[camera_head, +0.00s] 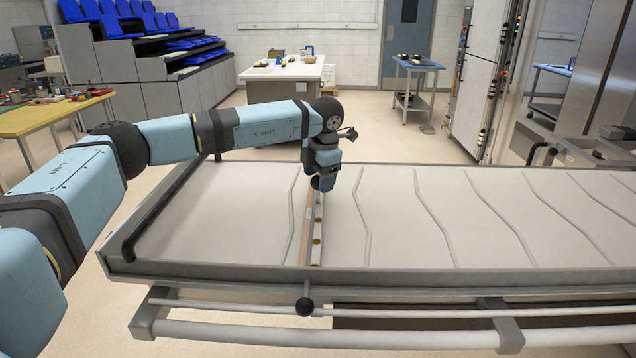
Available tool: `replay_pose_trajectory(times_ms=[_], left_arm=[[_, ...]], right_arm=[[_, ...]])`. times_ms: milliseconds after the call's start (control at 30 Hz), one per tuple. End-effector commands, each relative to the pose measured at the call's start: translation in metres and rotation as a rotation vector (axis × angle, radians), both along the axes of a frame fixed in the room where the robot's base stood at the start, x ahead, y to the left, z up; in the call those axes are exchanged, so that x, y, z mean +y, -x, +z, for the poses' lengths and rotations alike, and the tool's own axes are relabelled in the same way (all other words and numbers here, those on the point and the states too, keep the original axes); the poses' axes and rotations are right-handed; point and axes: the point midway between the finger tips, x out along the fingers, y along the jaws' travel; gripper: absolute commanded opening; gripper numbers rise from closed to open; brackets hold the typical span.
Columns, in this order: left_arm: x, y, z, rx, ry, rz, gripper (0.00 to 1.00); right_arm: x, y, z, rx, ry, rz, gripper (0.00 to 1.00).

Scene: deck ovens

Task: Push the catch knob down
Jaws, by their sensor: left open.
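A round black knob (305,306) sits at the front edge of the long loader, by its front rail. I take it for the catch knob. My left gripper (322,184) points down over the pale loader bed, well behind this knob and apart from it. Its jaws are open, small and partly hidden by dark parts, with nothing seen held. A narrow slat (312,222) with small brass-coloured spots runs from below the gripper toward the front edge. I cannot tell whether the gripper touches it. My right gripper is not in view.
The pale loader bed (400,215) with creased lines fills the middle and right. A front rail (240,333) runs below its edge. A black side bar (165,210) stands at its left end. A blue-topped cart (418,64) and a white-topped table (287,70) stand behind.

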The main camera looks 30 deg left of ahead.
Motion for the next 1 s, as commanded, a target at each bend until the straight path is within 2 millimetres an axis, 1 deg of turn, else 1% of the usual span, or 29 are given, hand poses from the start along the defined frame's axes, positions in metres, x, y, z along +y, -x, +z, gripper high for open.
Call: replay_pose_trajectory(times_ms=[33, 100, 200, 500, 533, 567, 600, 667, 700, 767, 800, 833, 900, 1000], left_arm=[[0.001, 0.0, -0.007, 0.003, -0.001, 0.001, 0.67], [0.003, -0.001, -0.014, 0.003, -0.001, 0.002, 0.67], [0.004, -0.002, -0.02, 0.001, 0.0, 0.0, 0.67], [0.004, -0.002, -0.023, 0.001, 0.0, 0.0, 0.67], [0.004, -0.002, -0.022, 0.001, 0.0, 0.0, 0.64], [0.004, -0.002, -0.022, 0.001, 0.0, 0.0, 0.57], [0.004, -0.002, -0.022, 0.001, 0.0, 0.0, 0.48], [0.004, -0.002, -0.022, 0.001, 0.0, 0.0, 0.34], [0.004, -0.002, -0.022, 0.001, 0.0, 0.0, 0.25], [0.004, -0.002, -0.022, 0.0, 0.0, 0.0, 0.11], [0.004, -0.002, -0.022, 0.0, 0.0, 0.0, 0.02], [0.004, -0.002, -0.022, 0.0, 0.0, 0.0, 0.0], [0.004, -0.002, -0.025, 0.001, 0.0, 0.0, 0.0], [0.004, -0.001, -0.037, 0.003, 0.0, 0.0, 0.0]], right_arm=[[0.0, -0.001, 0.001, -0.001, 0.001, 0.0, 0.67], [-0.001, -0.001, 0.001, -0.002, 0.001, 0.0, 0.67], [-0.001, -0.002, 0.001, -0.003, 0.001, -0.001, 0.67], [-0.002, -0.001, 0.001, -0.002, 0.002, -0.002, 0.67], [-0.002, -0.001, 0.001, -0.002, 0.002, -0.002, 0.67], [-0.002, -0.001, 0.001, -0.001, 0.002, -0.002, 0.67], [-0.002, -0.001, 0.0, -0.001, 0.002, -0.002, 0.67], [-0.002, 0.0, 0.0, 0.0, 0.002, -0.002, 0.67], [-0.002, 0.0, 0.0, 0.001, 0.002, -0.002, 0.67], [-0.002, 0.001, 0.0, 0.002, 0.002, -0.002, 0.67], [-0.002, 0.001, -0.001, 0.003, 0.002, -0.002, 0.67], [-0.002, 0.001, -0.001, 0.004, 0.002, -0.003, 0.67], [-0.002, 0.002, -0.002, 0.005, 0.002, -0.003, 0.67], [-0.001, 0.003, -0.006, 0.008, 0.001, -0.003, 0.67]])
